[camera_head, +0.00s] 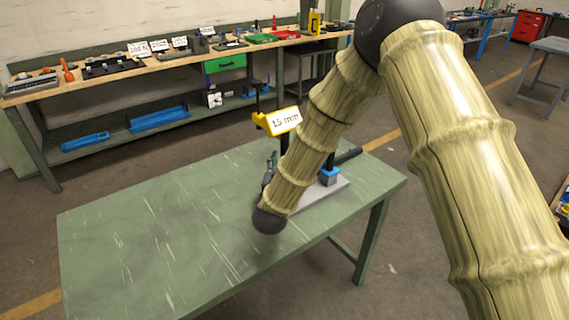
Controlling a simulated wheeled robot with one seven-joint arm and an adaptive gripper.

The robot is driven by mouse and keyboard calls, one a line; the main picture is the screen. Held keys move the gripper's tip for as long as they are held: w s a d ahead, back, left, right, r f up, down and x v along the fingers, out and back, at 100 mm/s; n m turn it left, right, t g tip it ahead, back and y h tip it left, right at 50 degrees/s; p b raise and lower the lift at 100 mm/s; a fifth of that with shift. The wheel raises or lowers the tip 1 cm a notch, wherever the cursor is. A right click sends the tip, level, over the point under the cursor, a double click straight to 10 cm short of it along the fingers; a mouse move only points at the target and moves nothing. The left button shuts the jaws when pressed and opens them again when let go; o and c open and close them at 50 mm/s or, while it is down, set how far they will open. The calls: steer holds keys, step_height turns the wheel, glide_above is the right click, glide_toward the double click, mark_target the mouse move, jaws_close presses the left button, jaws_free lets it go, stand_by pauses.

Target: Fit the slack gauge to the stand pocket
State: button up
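A yellow piece with a white label reading "15 mm" (283,121) shows just left of my forearm, above the far part of the green table. It may be the slack gauge or part of the stand; I cannot tell which. A grey base plate (328,190) lies on the table's right part, with a blue block (328,176) and a dark bar at its far side. This looks like the stand, but my forearm covers most of it. The pocket cannot be made out. My arm's last visible joint is low over the table. My gripper is largely or wholly hidden behind my forearm.
The left and front of the green table (150,235) are bare. Small dark upright parts (269,168) show beside my forearm. A long workbench (165,62) with tools and white label cards runs along the back wall, with blue trays on its lower shelf.

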steer(key=s+a, duration=0.1)
steer(key=s, duration=1)
steer(key=shift+s+a, duration=0.4)
steer(key=shift+f, duration=0.15)
